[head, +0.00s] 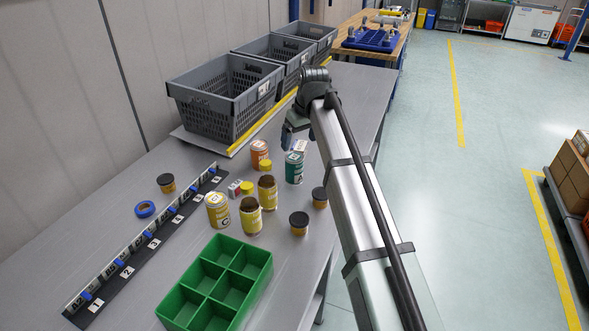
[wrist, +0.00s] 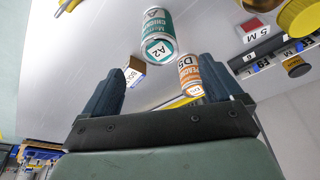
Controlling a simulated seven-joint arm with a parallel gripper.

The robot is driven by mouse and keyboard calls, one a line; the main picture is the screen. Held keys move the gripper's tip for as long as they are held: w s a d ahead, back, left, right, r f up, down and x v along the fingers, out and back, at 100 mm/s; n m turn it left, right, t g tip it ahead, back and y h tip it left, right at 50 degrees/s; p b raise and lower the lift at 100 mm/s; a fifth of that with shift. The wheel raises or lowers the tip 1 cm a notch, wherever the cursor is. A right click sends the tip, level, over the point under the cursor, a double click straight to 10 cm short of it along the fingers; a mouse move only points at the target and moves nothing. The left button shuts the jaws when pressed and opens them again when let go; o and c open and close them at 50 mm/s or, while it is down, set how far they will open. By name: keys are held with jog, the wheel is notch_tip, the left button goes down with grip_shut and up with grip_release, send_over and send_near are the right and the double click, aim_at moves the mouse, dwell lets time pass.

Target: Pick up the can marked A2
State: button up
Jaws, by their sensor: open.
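The teal can marked A2 (head: 294,168) stands on the grey table near its right edge. In the wrist view the can (wrist: 158,30) lies beyond the fingertips, its white A2 label facing the camera. My gripper (head: 290,134) is above and a little behind the can in the head view, apart from it. In the wrist view my gripper (wrist: 163,85) is open, with nothing held between its two dark fingers. An orange can marked D5 (wrist: 190,75) shows near the right finger; it also stands left of the teal can in the head view (head: 260,156).
A small box (wrist: 134,74) is near the left finger. Several yellow jars (head: 250,218) and dark-lidded jars (head: 299,224) stand nearby. A green divided tray (head: 262,258) is in front, a numbered label rail (head: 140,250) at left, and grey crates (head: 215,122) behind.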

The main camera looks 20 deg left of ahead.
aim_at(294, 166)
jog(key=x, duration=1.3)
jog(key=shift+w+a+f, duration=0.15)
jog(key=shift+w, duration=0.1)
jog(key=shift+c, duration=0.3)
jog(key=c, duration=1.2)
jog(key=shift+c, duration=0.2)
